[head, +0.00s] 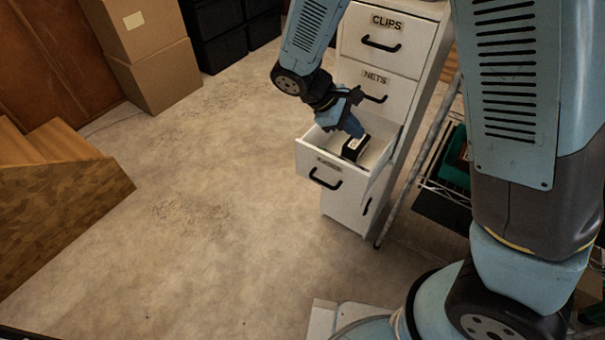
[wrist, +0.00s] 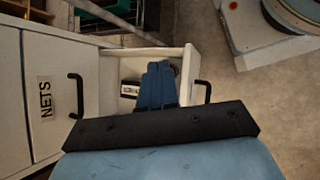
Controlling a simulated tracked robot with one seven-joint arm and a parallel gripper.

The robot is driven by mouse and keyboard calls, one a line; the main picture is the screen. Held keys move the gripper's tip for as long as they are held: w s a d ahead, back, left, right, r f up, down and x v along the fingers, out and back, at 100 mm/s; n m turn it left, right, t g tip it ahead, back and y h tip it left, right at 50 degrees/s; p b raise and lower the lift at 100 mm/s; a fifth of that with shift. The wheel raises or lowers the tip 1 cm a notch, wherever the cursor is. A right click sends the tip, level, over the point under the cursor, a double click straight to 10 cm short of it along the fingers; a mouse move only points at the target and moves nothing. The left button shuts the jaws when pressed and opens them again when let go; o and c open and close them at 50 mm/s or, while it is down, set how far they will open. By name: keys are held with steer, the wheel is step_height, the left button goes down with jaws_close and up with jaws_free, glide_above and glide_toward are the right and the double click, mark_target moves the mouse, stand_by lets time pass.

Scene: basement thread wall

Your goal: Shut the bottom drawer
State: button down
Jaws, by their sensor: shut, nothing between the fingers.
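The white cabinet (head: 390,48) has drawers labelled CLIPS and NETS, both shut. Below NETS, a drawer (head: 308,160) is pulled well out; its label is too small to read. It has a black bar handle (head: 325,179) and also shows in the wrist view (wrist: 190,62). A black box with a white label (head: 352,150) is inside it; it also shows in the wrist view (wrist: 129,91). My gripper (head: 356,133) is shut and empty, with its blue fingers pointing down over the open drawer, close to the box. I cannot tell if they touch it.
Another black handle (head: 367,206) shows on the cabinet front beneath the open drawer. A wire shelf with a green bin (head: 455,160) stands right of the cabinet. Wooden steps (head: 60,190) and cardboard boxes (head: 155,75) are at the left. The floor before the drawer is clear.

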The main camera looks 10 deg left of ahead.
steer(key=s+a+f+n+t+h, duration=0.2)
steer(key=a+f+n+t, duration=0.15)
steer(key=a+f, duration=0.2)
steer(key=s+a+f+n+t+h, duration=0.1)
steer(key=s+a+f+n+t, duration=0.3)
steer(key=f, duration=0.3)
steer(key=n+t+y, duration=0.4)
steer(key=n+t, duration=0.3)
steer(key=n, duration=0.2)
glide_toward(308, 168)
steer(key=x, duration=0.7)
steer(key=shift+d, duration=0.15)
